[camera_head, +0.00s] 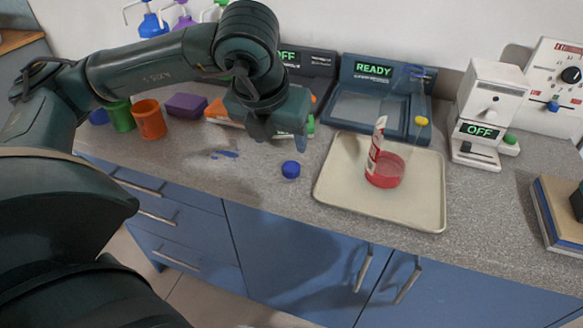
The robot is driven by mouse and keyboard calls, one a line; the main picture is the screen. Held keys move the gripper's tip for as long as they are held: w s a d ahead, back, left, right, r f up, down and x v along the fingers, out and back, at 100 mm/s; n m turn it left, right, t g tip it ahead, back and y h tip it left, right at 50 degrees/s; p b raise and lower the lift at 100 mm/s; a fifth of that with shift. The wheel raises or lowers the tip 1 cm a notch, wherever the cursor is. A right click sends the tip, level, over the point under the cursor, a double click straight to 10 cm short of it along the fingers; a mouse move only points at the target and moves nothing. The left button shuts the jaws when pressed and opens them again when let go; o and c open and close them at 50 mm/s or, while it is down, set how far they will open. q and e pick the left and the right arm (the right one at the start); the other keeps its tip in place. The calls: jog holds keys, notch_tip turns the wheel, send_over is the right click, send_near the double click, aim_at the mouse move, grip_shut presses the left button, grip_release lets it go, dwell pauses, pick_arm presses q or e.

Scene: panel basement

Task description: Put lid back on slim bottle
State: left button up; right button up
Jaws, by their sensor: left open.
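A small round blue lid (290,169) lies on the grey counter left of the tray. A clear vessel with red liquid (385,172) and a red-and-white label stands on the cream tray (425,215); I see no cap on its top. I cannot tell for sure whether this is the slim bottle. My left gripper (281,138) is open and empty, fingers pointing down, just above and behind the blue lid in the picture. My left arm reaches in from the left across the counter. My right gripper does not show.
Behind the tray stand a device reading READY (373,69) and a faint clear tall vessel (415,92). A white device reading OFF (478,130) is at the right. Orange (150,120) and green (120,115) cups stand left. A flat stack (556,215) lies far right.

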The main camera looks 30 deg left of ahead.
aim_at(291, 167)
pick_arm(q)
jog(key=x, duration=0.4)
jog(key=shift+w+f, duration=0.2)
jog(key=shift+f, duration=0.05)
jog(key=shift+f, duration=0.1)
jog(key=x, duration=0.5)
jog(key=shift+d, duration=0.2)
jog(key=shift+c, duration=0.6)
jog(key=c, duration=0.9)
